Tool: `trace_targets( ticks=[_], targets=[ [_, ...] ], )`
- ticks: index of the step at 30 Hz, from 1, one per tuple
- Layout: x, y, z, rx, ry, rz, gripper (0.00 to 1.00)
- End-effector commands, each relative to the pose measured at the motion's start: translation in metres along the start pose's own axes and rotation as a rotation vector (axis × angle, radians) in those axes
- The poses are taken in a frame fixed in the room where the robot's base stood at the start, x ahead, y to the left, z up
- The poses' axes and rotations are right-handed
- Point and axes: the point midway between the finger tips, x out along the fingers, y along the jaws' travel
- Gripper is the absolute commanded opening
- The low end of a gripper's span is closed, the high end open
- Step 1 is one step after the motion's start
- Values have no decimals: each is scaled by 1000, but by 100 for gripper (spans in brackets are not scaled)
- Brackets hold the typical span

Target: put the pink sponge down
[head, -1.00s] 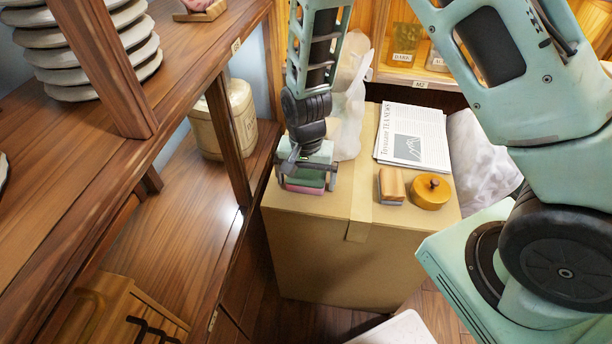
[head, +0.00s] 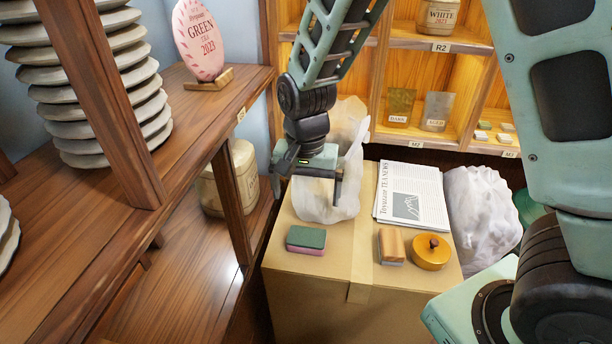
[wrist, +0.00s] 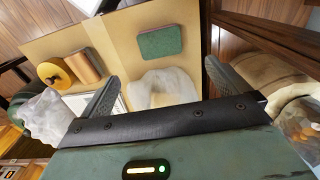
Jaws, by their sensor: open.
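The pink sponge (head: 306,250) lies flat on the left part of the cardboard box (head: 330,299), with a green layer on top and pink showing along its lower edge. In the wrist view its green top (wrist: 160,42) faces me. My gripper (head: 305,190) is open and empty. It hangs above and behind the sponge, apart from it, in front of a crumpled whitish plastic bag (head: 328,203).
A wooden block brush (head: 391,245), a round lidded orange-brown wooden pot (head: 430,252) and a newspaper (head: 410,194) share the box top. A second whitish bag (head: 482,208) is to the right. A wooden shelf with stacked plates (head: 110,90) stands close on the left.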

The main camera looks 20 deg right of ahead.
Motion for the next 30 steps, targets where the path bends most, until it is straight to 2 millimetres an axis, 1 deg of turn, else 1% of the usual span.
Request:
trace_targets(
  ticks=[1,3,6,8,11,14,15,18,21,24,25,27,30],
  targets=[
    [-10,-1,0,0,2,-3,100],
    [-17,0,0,0,1,-2,100],
    [-24,0,1,-3,0,-1,100],
    [-28,0,6,-26,-5,-5,100],
    [-39,-1,32,-147,-27,-27,100],
    [-56,3,78,-376,-49,-61,100],
    [-63,7,98,-486,-53,-73,100],
    [-77,23,144,-756,-48,-88,100],
    [-85,42,178,-988,-28,-84,100],
    [-87,58,198,-1150,-9,-69,100],
    [-88,62,202,-1184,-5,-65,100],
    [-88,67,207,-1236,1,-58,100],
    [-88,69,210,-1263,4,-53,100]
  ],
)
